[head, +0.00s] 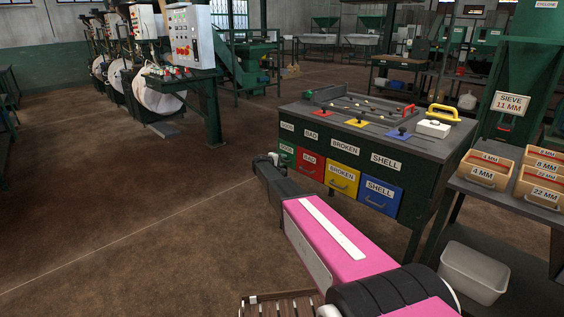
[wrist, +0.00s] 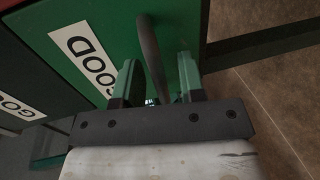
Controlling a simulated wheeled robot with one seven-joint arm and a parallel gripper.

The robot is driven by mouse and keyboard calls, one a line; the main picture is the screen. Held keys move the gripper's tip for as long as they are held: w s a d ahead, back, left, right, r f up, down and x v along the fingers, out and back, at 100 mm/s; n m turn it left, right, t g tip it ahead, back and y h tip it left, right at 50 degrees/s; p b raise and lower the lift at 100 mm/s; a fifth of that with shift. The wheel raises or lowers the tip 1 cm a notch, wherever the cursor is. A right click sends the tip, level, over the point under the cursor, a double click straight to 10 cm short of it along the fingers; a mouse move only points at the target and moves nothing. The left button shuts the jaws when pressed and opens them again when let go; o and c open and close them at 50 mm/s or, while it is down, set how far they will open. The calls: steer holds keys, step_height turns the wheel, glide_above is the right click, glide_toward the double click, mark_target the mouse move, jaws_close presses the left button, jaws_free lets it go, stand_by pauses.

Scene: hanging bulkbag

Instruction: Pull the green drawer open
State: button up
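The green drawer (head: 286,152) is at the left end of a row of drawers in the cabinet, partly hidden by my arm in the head view. In the wrist view its green front (wrist: 188,25) carries a white GOOD label, and its dark bar handle (wrist: 150,50) sticks out toward the camera. My gripper (wrist: 158,75) is open, with one finger on each side of the handle and a visible gap to each. In the head view my gripper (head: 267,160) is at the drawer front. Whether the fingers touch the drawer front cannot be told.
A red BAD drawer (head: 311,164), a yellow BROKEN drawer (head: 342,179) and a blue SHELL drawer (head: 379,196) sit to the right. The cabinet top (head: 340,122) holds a tray and tools. A shelf with sieve boxes (head: 490,172) stands at right. Floor at left is clear.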

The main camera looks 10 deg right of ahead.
jaws_close()
steer(key=f+v, duration=0.2)
steer(key=v, duration=1.2)
steer(key=f+v, duration=0.3)
steer(key=v, duration=1.1)
steer(key=shift+s+a+f, duration=0.2)
steer(key=shift+s+a, duration=0.4)
steer(key=shift+a, duration=0.05)
jaws_free()
steer(key=v, duration=1)
steer(key=shift+s+a, duration=0.2)
steer(key=shift+a, duration=0.1)
